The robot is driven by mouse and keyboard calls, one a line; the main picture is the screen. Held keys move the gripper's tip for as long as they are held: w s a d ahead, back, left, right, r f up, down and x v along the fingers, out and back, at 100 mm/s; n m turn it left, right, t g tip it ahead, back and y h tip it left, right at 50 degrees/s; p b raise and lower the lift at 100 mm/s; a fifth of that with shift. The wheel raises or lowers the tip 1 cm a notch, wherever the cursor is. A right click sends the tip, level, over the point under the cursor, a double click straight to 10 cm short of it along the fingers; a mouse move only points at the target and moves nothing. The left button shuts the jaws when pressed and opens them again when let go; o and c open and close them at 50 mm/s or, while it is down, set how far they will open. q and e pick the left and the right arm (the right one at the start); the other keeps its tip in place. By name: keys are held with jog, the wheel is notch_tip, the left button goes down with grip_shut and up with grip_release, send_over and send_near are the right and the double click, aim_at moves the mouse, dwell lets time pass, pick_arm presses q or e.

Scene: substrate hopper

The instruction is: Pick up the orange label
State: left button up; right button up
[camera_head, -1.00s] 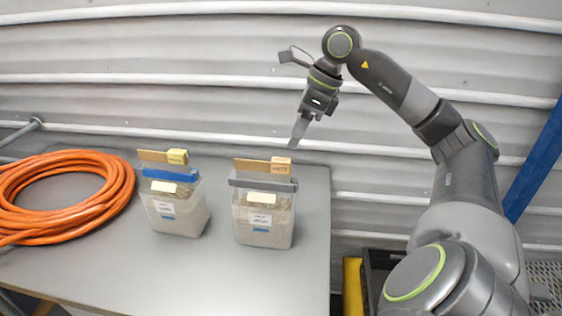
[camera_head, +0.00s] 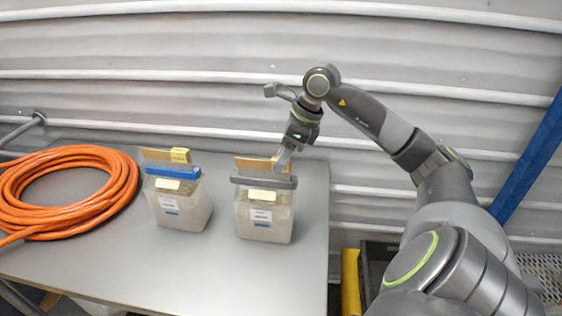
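Two clear hoppers of pale substrate stand on the grey table (camera_head: 190,270). The right hopper (camera_head: 265,222) has a grey bar across its top and a brown board (camera_head: 250,163) behind it. A small orange label (camera_head: 275,161) sits at the right end of that board, partly hidden by my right gripper (camera_head: 282,161). The gripper points down at the label; whether it touches it or is open or shut I cannot tell. The left hopper (camera_head: 185,212) has a blue bar and a yellow label (camera_head: 180,155) on its board. My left gripper is not in view.
A coil of orange hose (camera_head: 65,225) lies on the left of the table. A corrugated metal wall (camera_head: 430,60) stands behind. A dark crate (camera_head: 375,262) and a yellow object (camera_head: 350,280) are below, right of the table edge. The table front is bare.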

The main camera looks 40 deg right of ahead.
grip_shut()
jog(key=shift+r, duration=0.1)
jog(key=shift+r+b, duration=0.35)
jog(key=shift+r, duration=0.2)
notch_tip(320, 180, up, 7)
jog(key=shift+w+f+b, duration=0.1)
jog(key=shift+b, duration=0.75)
notch_tip(320, 180, up, 9)
jog(key=p, duration=0.6)
